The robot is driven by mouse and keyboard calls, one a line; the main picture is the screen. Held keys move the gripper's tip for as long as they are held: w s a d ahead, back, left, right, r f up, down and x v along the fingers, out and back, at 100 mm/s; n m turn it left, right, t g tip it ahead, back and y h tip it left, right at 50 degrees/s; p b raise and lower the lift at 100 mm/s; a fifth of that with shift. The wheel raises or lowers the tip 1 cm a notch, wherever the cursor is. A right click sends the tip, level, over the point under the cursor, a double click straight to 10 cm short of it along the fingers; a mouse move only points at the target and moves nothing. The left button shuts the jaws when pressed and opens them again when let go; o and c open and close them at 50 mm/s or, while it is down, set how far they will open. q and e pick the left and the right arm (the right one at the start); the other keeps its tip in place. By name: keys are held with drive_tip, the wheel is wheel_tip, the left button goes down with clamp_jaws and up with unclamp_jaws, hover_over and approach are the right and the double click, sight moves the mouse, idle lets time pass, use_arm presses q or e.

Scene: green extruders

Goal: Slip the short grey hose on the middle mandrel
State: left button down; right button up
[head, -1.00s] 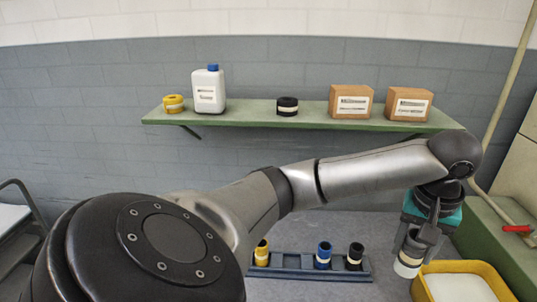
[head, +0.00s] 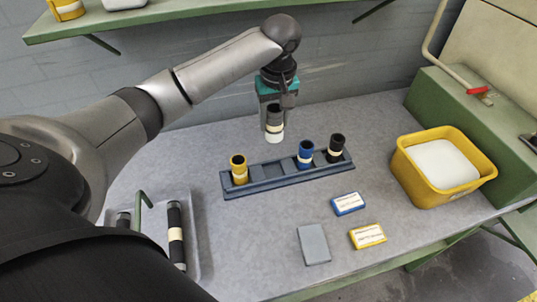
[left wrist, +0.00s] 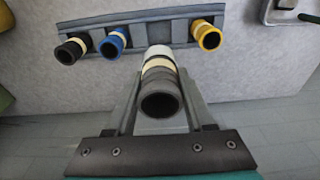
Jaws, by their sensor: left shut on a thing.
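The short grey hose (head: 274,118) is dark grey with a cream band and a white lower end. My left gripper (head: 274,128) is shut on it and holds it upright in the head view, above the table behind the rack. In the left wrist view the hose (left wrist: 160,98) sits between the fingers, its open dark end towards the camera and its white end away. A grey tray (head: 205,245) at the lower left holds dark bars with cream bands and a bent green rod (head: 143,208). I cannot make out which part is the middle mandrel. My right gripper is out of view.
A blue-grey rack (head: 285,180) holds a yellow hose (head: 239,170), a blue hose (head: 305,154) and a black hose (head: 335,149). A yellow bin (head: 440,190) with white contents stands right. Blue (head: 348,204) and yellow (head: 367,236) boxes and a grey pad (head: 314,245) lie in front.

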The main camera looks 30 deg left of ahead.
use_arm(q)
wheel_tip(320, 180, down, 14)
drive_tip(key=shift+b, duration=1.1)
drive_tip(key=shift+f, duration=0.35)
drive_tip(key=shift+f, duration=0.1)
drive_tip(key=shift+f, duration=0.1)
drive_tip(key=shift+c, duration=1.4)
unclamp_jaws()
